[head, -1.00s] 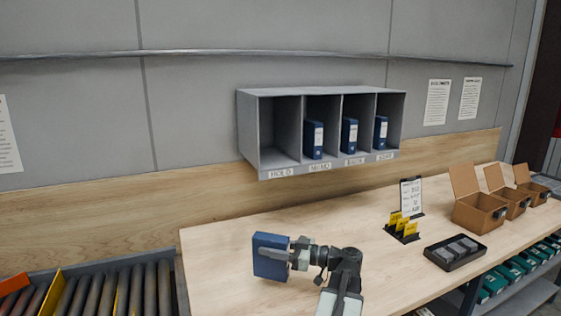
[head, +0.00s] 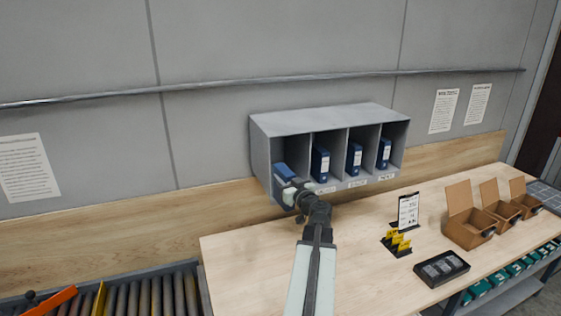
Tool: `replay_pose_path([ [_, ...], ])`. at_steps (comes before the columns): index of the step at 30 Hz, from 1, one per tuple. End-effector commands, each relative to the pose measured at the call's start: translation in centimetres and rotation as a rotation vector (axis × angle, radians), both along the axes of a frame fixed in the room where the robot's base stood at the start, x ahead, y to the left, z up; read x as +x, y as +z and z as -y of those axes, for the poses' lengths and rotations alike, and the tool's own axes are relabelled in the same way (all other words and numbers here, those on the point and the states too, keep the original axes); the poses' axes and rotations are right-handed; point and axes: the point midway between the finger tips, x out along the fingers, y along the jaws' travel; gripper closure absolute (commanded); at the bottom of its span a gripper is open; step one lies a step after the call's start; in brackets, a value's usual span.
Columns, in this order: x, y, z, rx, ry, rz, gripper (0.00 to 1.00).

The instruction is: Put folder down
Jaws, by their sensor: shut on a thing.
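A blue folder (head: 284,171) is at the opening of the leftmost compartment of the grey wall shelf (head: 320,113). My gripper (head: 292,186) is shut on the folder from the front and covers part of it and the label below that compartment. The folder looks tilted; I cannot tell whether it touches the compartment floor. Three other blue folders stand upright, one in each of the other compartments: one (head: 320,164), another (head: 354,158) and a third (head: 384,152).
The wooden table (head: 370,280) below is clear in front. On it are a sign stand (head: 408,210), yellow cards (head: 396,242), a black tray (head: 420,279) and open brown boxes (head: 470,227). A roller conveyor (head: 140,296) is at the lower left.

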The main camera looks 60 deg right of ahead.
Motion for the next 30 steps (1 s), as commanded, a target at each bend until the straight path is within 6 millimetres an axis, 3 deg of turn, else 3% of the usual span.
replay_pose_path([
  [1, 0.1, 2.4, 0.4, 0.000, -0.029, 0.000, 1.00],
  [3, 0.1, 3.2, 0.9, 0.000, -0.064, 0.000, 1.00],
  [11, 0.2, 3.2, 1.8, 0.000, -0.098, 0.000, 1.00],
  [14, 1.4, 2.9, 3.4, 0.000, -0.096, 0.000, 1.00],
  [24, 7.6, 1.9, 11.9, 0.000, -0.095, 0.000, 1.00],
  [30, 9.5, 1.7, 14.3, 0.000, -0.094, 0.000, 1.00],
])
